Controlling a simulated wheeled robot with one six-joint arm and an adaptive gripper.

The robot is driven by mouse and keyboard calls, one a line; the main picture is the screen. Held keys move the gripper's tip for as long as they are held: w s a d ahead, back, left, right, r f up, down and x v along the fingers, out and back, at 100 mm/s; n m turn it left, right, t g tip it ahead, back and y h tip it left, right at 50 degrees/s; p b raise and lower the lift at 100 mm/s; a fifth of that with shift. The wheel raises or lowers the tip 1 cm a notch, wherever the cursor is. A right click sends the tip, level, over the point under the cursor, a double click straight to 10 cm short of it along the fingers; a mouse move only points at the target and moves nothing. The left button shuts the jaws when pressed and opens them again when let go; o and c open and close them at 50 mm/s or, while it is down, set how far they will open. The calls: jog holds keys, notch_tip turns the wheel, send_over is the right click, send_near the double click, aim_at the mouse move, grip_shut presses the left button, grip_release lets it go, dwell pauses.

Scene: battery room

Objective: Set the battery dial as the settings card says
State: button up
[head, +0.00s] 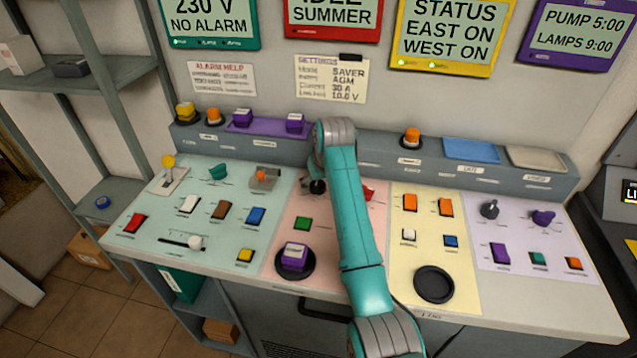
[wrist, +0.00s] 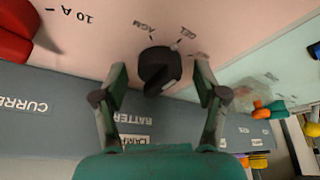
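The battery dial is a black round knob (wrist: 158,68) on a pink panel, between my fingers in the wrist view. It also shows in the head view (head: 317,187), partly beside my arm. The labels AGM and GEL stand around it; a third label is hard to read. A pale mark on its rim appears to face GEL. My gripper (wrist: 160,76) is open, with one finger on each side of the knob and gaps visible. The settings card (head: 332,80) on the wall reads Mode SAVER, AGM, Current 30 A and 10.0 V.
A red control (wrist: 14,35) marked 10 A lies left in the wrist view. A green button (head: 303,223) and a purple block (head: 295,256) on a black round base are on the pink panel. A grey raised ledge (head: 480,175) runs behind the panels.

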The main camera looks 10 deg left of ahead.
jog(key=c, duration=1)
jog(key=shift+c, duration=0.2)
jog(key=shift+n, duration=0.3)
jog(key=n, duration=0.2)
jog(key=n+g+y, duration=0.1)
jog(key=n, duration=0.1)
jog(key=shift+w+d+g, duration=0.1)
jog(key=shift+d+g, duration=0.05)
jog(key=shift+g, duration=0.15)
jog(key=shift+w+n+g+y, duration=0.1)
jog(key=shift+n+g+y, duration=0.45)
jog(key=shift+n, duration=1.55)
jog(key=o, duration=1.1)
jog(key=shift+o, duration=0.2)
